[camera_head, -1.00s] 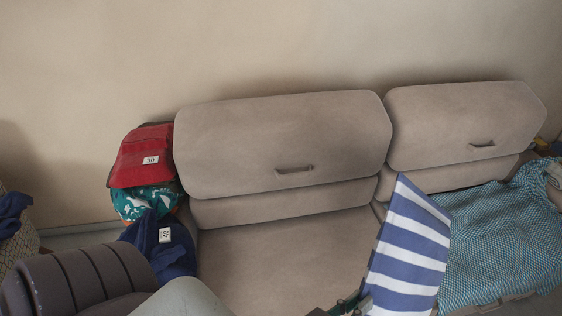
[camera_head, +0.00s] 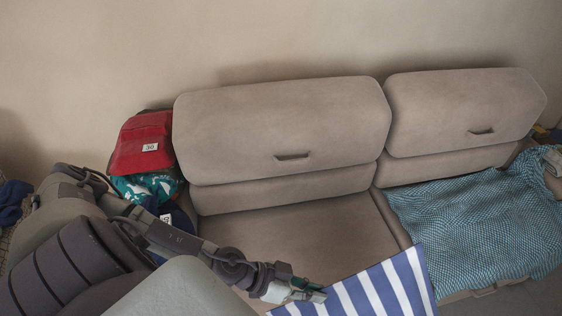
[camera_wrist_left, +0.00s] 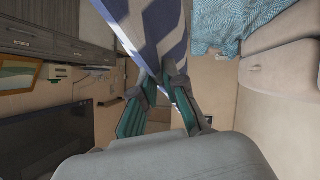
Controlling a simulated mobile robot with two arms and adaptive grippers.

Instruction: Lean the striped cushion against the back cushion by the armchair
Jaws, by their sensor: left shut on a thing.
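The blue-and-white striped cushion (camera_head: 385,288) is at the bottom of the head view, in front of the sofa seat and tilted, its lower part cut off by the frame. My left gripper (camera_head: 312,293) is shut on its left corner. In the left wrist view the two green-padded fingers (camera_wrist_left: 160,97) close on the edge of the striped cushion (camera_wrist_left: 158,35). The wide left back cushion (camera_head: 285,130) and the narrower right back cushion (camera_head: 462,112) stand upright along the wall. An armchair cannot be made out for certain. My right gripper is not in view.
A teal patterned blanket (camera_head: 480,225) covers the right seat. The left seat (camera_head: 290,217) is bare.

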